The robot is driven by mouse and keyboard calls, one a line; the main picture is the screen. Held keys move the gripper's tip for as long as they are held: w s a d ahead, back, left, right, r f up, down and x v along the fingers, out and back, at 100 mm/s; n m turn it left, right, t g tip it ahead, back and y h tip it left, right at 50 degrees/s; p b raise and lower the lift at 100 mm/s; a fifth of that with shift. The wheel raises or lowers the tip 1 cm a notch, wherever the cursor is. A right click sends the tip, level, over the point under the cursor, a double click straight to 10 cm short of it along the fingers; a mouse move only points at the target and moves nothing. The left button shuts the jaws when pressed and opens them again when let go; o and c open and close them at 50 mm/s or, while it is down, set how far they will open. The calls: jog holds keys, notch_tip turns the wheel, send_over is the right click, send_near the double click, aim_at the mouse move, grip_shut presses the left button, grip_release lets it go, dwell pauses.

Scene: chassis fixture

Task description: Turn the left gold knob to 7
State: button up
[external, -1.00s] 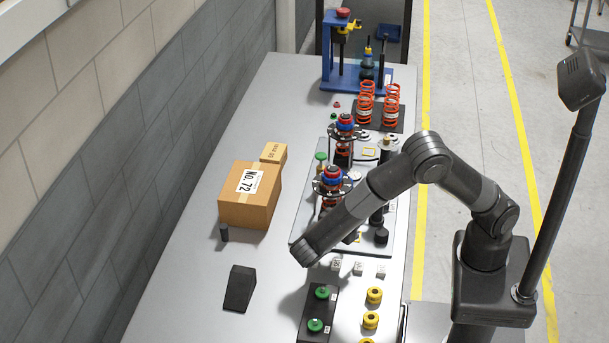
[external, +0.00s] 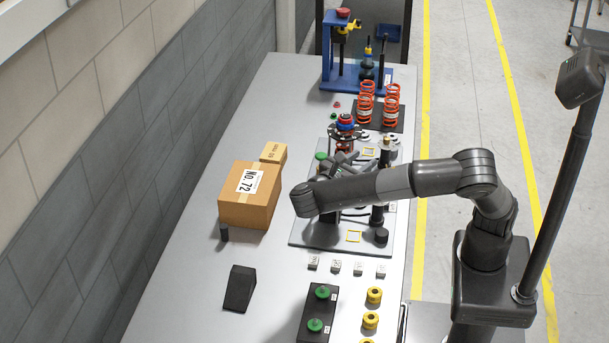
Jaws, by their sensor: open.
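The chassis fixture plate (external: 318,238) lies mid-table with dark posts and coil assemblies on it. A dark post with a small gold top (external: 386,144) stands at its right side. I cannot tell which part is the left gold knob, and no dial numbers are legible. My gripper (external: 362,160) is over the plate behind my wrist, near the rear coil assembly with the red and blue top (external: 346,122). Its grey fingers are small and partly hidden, and look open and empty. My wrist and forearm cover the middle of the plate and the nearer coil assembly.
Cardboard boxes (external: 250,196) stand left of the plate. A black block with green knobs (external: 316,310), yellow round pieces (external: 374,296) and small white blocks (external: 336,266) are in front. Orange springs (external: 391,106) and a blue press (external: 328,70) stand behind. The left table strip is mostly clear.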

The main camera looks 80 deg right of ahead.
jog(key=s+d+f+m+g+y, duration=0.1)
jog(key=s+d+f+m+y, duration=0.45)
jog(key=m+y, duration=0.45)
jog(key=s+d+f+m+y, duration=0.4)
jog(key=d+f+m+y, duration=0.25)
jog(key=y, duration=0.65)
jog(key=d+r+m+t+y, duration=0.5)
jog(key=r+m+t+y, duration=0.4)
jog(key=r+m+t, duration=0.6)
jog(key=f, duration=0.6)
jog(key=f+m+t, duration=0.1)
jog(key=f, duration=0.6)
jog(key=f+m, duration=0.1)
jog(key=f, duration=0.6)
jog(key=shift+w+d+f+m+t, duration=0.15)
jog(key=shift+w+m+t, duration=0.15)
jog(key=shift+w, duration=0.1)
jog(key=x, duration=1)
jog(key=shift+a, duration=0.4)
jog(key=shift+c, duration=0.5)
